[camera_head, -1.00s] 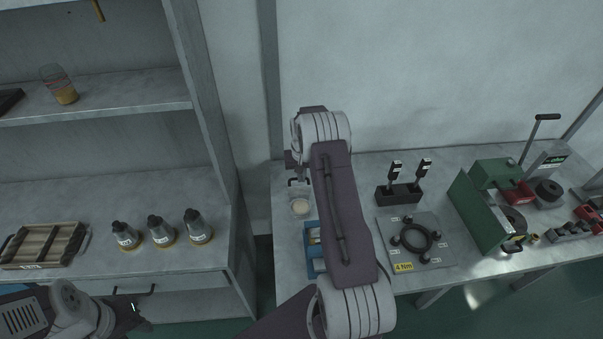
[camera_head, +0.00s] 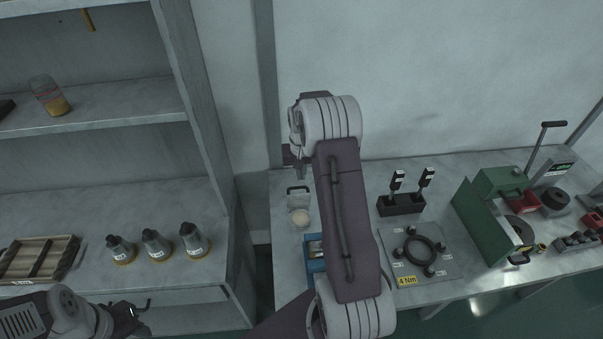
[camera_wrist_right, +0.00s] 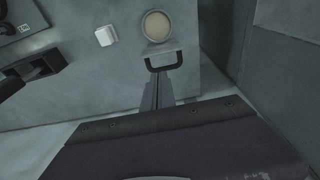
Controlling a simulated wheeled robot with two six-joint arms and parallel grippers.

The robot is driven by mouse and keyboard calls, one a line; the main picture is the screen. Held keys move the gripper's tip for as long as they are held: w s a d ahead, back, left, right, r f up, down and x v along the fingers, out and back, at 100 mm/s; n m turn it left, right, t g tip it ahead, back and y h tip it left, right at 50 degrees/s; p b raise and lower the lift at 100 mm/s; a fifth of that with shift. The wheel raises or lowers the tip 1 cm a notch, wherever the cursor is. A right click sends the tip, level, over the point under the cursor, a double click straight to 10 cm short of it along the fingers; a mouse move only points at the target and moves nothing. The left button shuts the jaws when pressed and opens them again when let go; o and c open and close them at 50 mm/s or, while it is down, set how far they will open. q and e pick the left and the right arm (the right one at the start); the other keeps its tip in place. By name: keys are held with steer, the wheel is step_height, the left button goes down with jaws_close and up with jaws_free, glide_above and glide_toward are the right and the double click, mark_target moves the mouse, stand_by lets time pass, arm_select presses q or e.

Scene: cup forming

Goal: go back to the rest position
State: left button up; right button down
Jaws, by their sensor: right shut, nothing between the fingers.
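My right gripper (camera_head: 300,172) hangs below the wrist at the left end of the bench, mostly behind my own forearm. In the right wrist view its fingers (camera_wrist_right: 158,92) are together with nothing between them. Their tips are just in front of a black handle (camera_wrist_right: 164,60); I cannot tell whether they touch it. Beyond the handle is a round pale disc (camera_wrist_right: 157,26), which also shows in the head view (camera_head: 300,217). My left gripper (camera_head: 130,312) is low in front of the shelf unit, small and dark; its opening is unclear.
Several flasks (camera_head: 155,243) and a wooden tray (camera_head: 42,258) stand on the shelf unit at left. The bench holds a blue bin (camera_head: 315,263) partly behind my forearm, a black holder (camera_head: 400,204), a ring plate (camera_head: 420,252) and a green press (camera_head: 487,215). A wall stands behind.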

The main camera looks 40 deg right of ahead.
steer(key=s+a+r+n, duration=0.1)
steer(key=a+r+n, duration=0.1)
steer(key=a+r, duration=0.35)
steer(key=s+a+r+n, duration=0.1)
steer(key=s+a+r, duration=0.1)
steer(key=a, duration=0.6)
steer(key=s+a+f+n, duration=0.1)
steer(key=s+a+f, duration=0.1)
steer(key=s, duration=0.5)
steer(key=s+a+f+n+y, duration=0.1)
steer(key=s+a+f, duration=0.2)
steer(key=s+a, duration=0.2)
steer(key=s, duration=0.3)
steer(key=shift+s+f+n, duration=0.3)
